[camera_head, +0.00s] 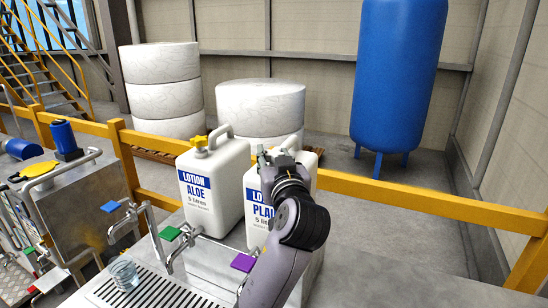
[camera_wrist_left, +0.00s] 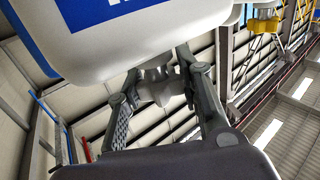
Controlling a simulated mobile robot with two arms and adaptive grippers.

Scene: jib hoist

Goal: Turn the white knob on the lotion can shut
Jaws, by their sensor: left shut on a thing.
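The white lotion can labelled PLAIN (camera_head: 255,205) stands upright on the metal counter, partly hidden behind my left arm. Its blue and white front also fills the top left of the left wrist view (camera_wrist_left: 130,35). My left gripper (camera_head: 274,158) is at the top of this can. In the left wrist view its two fingers (camera_wrist_left: 156,84) are closed on the pale knob (camera_wrist_left: 158,90), one on each side. The gripper hides the knob in the head view, and how far it is turned cannot be told. My right gripper is not in view.
A second lotion can, ALOE (camera_head: 210,185), with a yellow knob (camera_head: 199,141), stands close on the left. Taps with green (camera_head: 170,233) and purple (camera_head: 243,262) handles stand in front. A glass (camera_head: 124,273) sits on the drip grate. A yellow rail (camera_head: 400,193) runs behind.

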